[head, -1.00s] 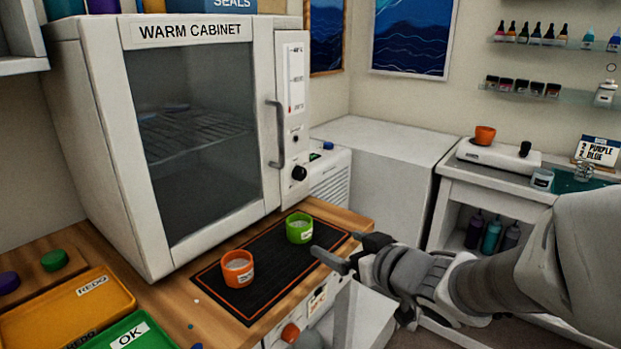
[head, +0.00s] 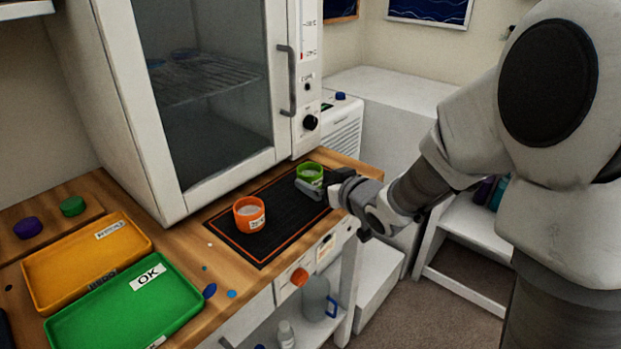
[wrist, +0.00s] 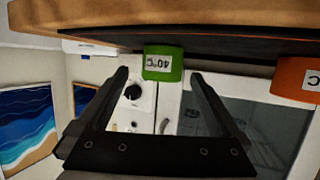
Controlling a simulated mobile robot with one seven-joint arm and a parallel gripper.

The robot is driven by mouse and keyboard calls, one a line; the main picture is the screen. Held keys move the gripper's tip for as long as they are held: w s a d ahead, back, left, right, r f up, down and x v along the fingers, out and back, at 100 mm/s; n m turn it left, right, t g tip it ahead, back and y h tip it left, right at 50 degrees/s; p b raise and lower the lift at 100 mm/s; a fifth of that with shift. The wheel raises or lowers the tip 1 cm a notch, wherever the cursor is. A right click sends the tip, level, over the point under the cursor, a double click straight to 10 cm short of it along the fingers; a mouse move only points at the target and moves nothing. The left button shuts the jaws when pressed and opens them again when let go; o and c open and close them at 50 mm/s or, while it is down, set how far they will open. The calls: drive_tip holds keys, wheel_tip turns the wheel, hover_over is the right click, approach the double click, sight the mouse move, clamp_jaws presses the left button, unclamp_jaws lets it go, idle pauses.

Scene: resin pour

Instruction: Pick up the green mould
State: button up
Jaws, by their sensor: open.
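The green mould (head: 310,171) is a small open-topped cup standing upright on the black mat (head: 276,223), near its far right end. A white label reading 40°C shows on it in the wrist view (wrist: 163,64). My gripper (head: 319,187) is open at the mould's near right side, low over the mat, and one finger hides part of the mould. In the wrist view, which is upside down, the mould appears between the two fingertips (wrist: 160,75), with a gap on each side. I cannot tell how far it lies between the fingers.
An orange mould (head: 249,214) stands on the mat to the left; it also shows in the wrist view (wrist: 297,78). The warm cabinet (head: 283,165) stands shut behind the mat. An orange tray (head: 52,291) and a green tray (head: 183,309) lie at the left.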

sight(310, 173)
drive_tip(key=x, duration=0.2)
drive_tip(key=b+x, duration=0.1)
drive_tip(key=x, duration=0.2)
drive_tip(key=shift+a+r, duration=0.2)
drive_tip(key=shift+a, duration=0.05)
drive_tip(key=c, duration=1.4)
